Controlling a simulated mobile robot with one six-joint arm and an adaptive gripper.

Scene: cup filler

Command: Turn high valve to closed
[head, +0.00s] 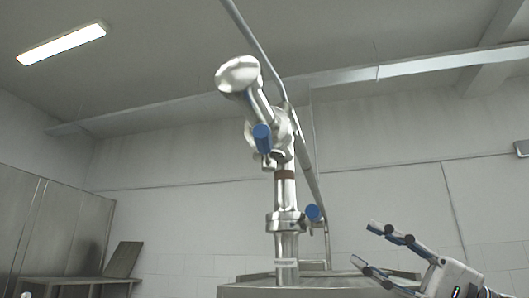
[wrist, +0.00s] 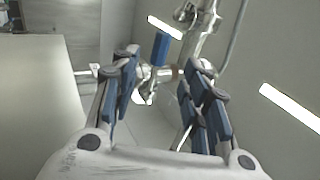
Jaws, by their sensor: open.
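The high valve has a blue handle (head: 262,138) on the upper part of a shiny metal pipe assembly (head: 285,190). The handle hangs down and tilts slightly. A second blue handle (head: 312,212) sits lower, to the right of the pipe. My gripper (head: 366,245) is open and empty at the lower right in the head view, apart from both handles. In the wrist view, a blue handle (wrist: 160,48) and metal pipework show beyond the open fingers (wrist: 166,62). I cannot tell for sure which of the two handles this is.
The pipe assembly rises from a metal-topped unit (head: 250,281). A thin pipe (head: 253,40) runs up behind it to the ceiling. A metal table (head: 80,281) and cabinets (head: 50,225) stand at the left. Open air lies between my gripper and the pipework.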

